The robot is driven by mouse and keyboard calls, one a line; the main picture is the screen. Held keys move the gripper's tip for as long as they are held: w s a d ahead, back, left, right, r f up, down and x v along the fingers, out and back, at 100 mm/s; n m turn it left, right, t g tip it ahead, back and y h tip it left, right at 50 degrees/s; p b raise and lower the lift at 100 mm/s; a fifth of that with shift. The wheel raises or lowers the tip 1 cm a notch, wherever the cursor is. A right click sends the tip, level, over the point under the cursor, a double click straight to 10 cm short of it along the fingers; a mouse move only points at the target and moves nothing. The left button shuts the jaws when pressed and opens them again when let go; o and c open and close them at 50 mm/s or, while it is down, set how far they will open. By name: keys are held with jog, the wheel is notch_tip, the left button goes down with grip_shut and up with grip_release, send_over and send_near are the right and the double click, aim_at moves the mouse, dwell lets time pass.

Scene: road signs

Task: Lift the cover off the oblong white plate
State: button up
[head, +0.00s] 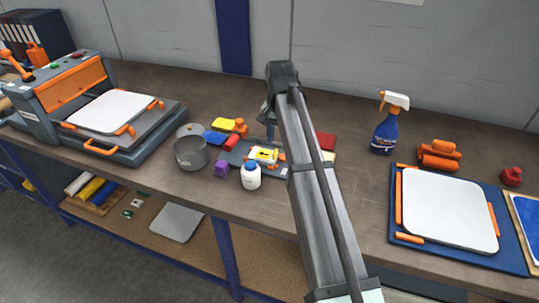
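Two white rounded-rectangular plates show in the head view. One white plate (110,112) lies flat on the grey press at the left. Another white plate (449,210) lies on a blue board (513,241) with orange edge strips at the right. I see no separate cover on either, and cannot tell which is the task's plate. My gripper (270,134) is near the bench middle, above or behind a grey tray (237,156), well apart from both plates. My arm partly hides it, and its fingers are too small to read.
A grey pot (191,153), a white bottle (250,176), a purple block (221,169) and several coloured pieces crowd the bench middle. A blue spray bottle (386,130) and orange rollers (439,156) stand at the right. The back of the bench is largely clear.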

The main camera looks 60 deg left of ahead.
aim_at(275, 151)
jog(key=shift+s+a+f, duration=0.1)
jog(key=shift+s+f, duration=0.1)
jog(key=shift+f, duration=1.15)
jog(key=shift+s+a+f, duration=0.1)
jog(key=shift+s+f, duration=0.05)
jog(key=shift+f, duration=1.15)
jog(key=shift+c, duration=0.3)
grip_shut()
